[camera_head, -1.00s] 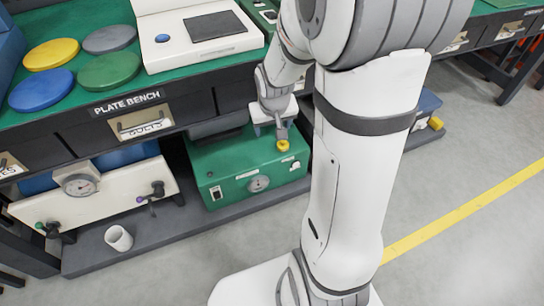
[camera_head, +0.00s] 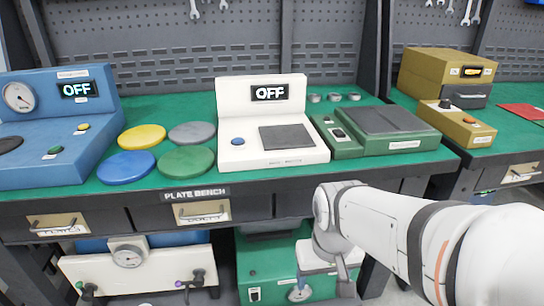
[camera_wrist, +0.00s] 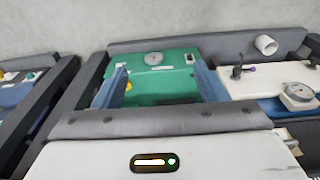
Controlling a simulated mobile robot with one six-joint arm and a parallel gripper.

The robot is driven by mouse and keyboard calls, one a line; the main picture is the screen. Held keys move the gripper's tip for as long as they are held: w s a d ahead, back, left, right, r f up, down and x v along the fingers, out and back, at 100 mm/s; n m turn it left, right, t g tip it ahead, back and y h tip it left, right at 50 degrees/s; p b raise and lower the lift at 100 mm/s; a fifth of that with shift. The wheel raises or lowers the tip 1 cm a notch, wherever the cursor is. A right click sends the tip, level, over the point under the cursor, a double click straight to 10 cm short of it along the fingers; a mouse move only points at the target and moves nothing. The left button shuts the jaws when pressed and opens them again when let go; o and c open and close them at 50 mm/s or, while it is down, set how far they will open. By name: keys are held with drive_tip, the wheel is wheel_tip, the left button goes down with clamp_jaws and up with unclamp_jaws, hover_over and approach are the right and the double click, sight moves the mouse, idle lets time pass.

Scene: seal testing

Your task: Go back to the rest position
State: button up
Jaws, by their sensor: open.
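My gripper (camera_head: 328,276) is in front of the bench edge, near the green box (camera_head: 268,262) on the lower shelf. In the wrist view its two blue-grey fingers (camera_wrist: 163,82) are spread apart with nothing held between them. The green box (camera_wrist: 165,62) with its round gauge lies beyond the fingers. A yellow spot, likely the box's knob (camera_wrist: 128,87), shows by one finger. In the head view my arm hides the right part of the box.
The plate bench (camera_head: 110,197) holds coloured discs, a blue gauge unit (camera_head: 60,140), a white unit reading OFF (camera_head: 270,125) and a green scale (camera_head: 375,130). A cream gauge panel (camera_head: 150,268) stands below.

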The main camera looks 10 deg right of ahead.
wheel_tip(320, 180, up, 50)
drive_tip(key=s+t+p, duration=0.1)
drive_tip(key=t+p, duration=0.1)
drive_tip(key=p, duration=4.1)
drive_tip(key=shift+s+r+t, duration=0.25)
drive_tip(key=shift+t, duration=0.15)
